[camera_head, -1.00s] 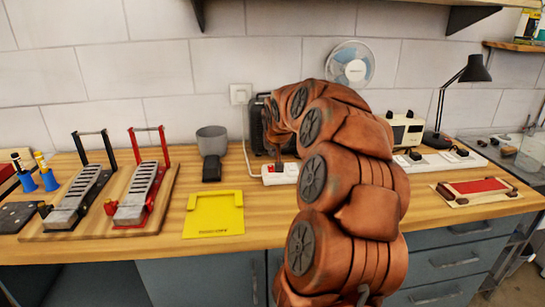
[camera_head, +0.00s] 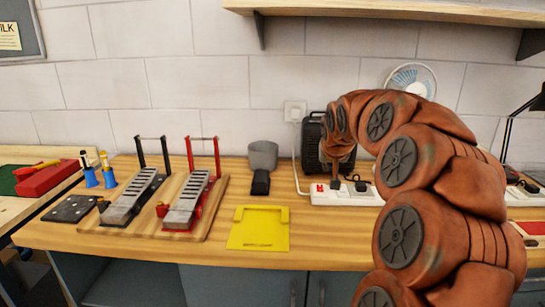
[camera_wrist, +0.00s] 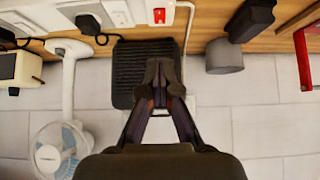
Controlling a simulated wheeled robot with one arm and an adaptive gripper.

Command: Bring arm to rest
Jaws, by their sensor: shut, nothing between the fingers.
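My arm, in brown-orange covers, fills the right of the head view and curves over to my gripper (camera_head: 336,181), which points down at the back of the bench, at the power strip (camera_head: 345,199). How far the fingertips are from the strip is not clear. In the wrist view my gripper (camera_wrist: 160,75) has its dark fingers together and empty, in front of the black ribbed box (camera_wrist: 130,60). That box also shows behind the gripper in the head view (camera_head: 312,140).
A white fan (camera_head: 412,80) is behind my arm. A shelf (camera_head: 390,14) hangs above.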

